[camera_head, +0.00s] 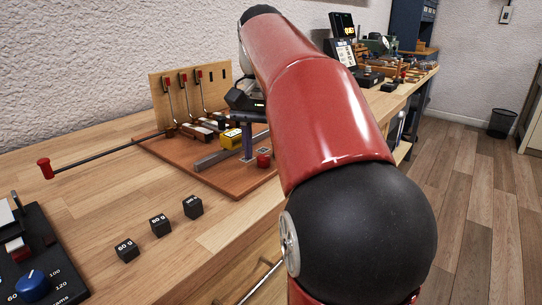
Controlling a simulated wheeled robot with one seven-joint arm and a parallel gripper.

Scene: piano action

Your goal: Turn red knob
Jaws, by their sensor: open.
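A red knob (263,158) sits low on the wooden base board (218,178), next to a dark upright post and just left of my red arm. A second red, cylindrical knob (45,168) is on the end of a long dark rod that reaches left from the board over the bench. My gripper (254,118) is open, mostly hidden behind my arm; its dark body shows above the board, above the nearer red knob. I cannot see its fingertips clearly or tell the exact gap to the knob.
The piano action's upright panel (188,93) holds red-topped hammers at the back. A yellow block (231,138) stands on the board. Small black weights (160,225) lie in front. A scale with a blue knob (32,286) is at lower left.

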